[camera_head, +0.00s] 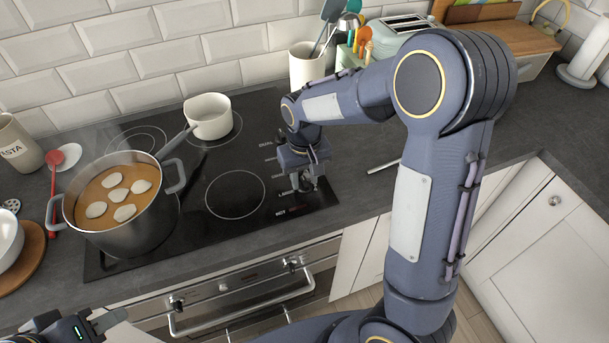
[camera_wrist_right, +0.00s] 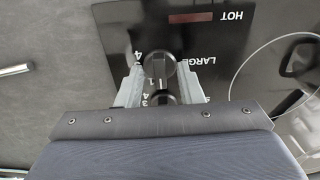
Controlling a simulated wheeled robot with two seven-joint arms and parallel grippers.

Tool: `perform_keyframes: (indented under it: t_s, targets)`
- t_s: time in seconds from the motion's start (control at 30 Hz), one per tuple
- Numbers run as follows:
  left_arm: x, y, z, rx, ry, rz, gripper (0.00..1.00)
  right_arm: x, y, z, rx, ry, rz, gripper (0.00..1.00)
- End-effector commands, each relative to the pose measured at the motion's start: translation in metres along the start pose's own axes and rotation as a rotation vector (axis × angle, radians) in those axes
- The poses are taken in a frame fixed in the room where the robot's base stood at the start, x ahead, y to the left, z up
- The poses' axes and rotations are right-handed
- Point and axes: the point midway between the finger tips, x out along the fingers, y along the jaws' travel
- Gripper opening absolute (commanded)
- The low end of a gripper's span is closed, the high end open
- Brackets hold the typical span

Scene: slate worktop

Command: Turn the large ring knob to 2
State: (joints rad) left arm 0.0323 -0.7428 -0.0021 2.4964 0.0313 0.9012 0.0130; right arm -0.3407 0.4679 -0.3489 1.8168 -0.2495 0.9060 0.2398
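The large ring knob (camera_wrist_right: 160,68) is a dark round knob by the front edge of the black hob, next to the word LARGE. Numbers 1, 3 and 4 show around it in the right wrist view; the 2 cannot be made out. My right gripper (camera_head: 304,182) points down over the hob's front right corner. In its wrist view the gripper (camera_wrist_right: 161,80) has its fingers apart, one on each side of the knob; whether they touch it is unclear. My left gripper (camera_head: 108,321) is partly in view at the bottom left, away from the hob, its opening unclear.
A pot of soup (camera_head: 130,221) stands on the left of the hob and a white saucepan (camera_head: 209,118) at the back. The front ring (camera_head: 235,194) is bare. A utensil crock (camera_head: 304,68) and toaster (camera_head: 400,32) stand behind. A metal handle-like rod (camera_head: 383,166) lies to the right.

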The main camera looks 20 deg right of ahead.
Motion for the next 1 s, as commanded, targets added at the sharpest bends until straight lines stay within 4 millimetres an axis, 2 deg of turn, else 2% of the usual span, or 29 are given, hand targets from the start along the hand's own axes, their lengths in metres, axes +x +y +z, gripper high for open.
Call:
perform_keyframes:
  t_s: [0.17, 0.4, 0.43, 0.77, 1.0]
  targets:
    - [0.0, 0.0, 0.0, 0.0, 0.0, 0.0, 0.33, 0.0, 0.0001, 0.0001, 0.0, 0.0, 0.0, 0.34]
    - [0.0, 0.0, 0.0, 0.0, 0.0, 0.0, 0.33, -0.0003, 0.0, 0.0001, 0.0, 0.0, 0.0, 0.02]
    - [0.0, 0.0, 0.0, 0.0, 0.0, 0.0, 0.33, -0.0003, 0.0, 0.0, 0.0, 0.0, 0.0, 0.0]
    - [-0.0001, 0.0001, -0.0001, 0.0, 0.0, 0.0, 0.33, -0.0006, 0.0, 0.0, 0.025, 0.0, 0.0, 0.0]
    - [-0.0008, 0.0003, -0.0004, 0.0, 0.0, 0.0, 0.33, -0.0009, -0.0002, -0.0001, 0.14, 0.0, 0.0, 0.0]
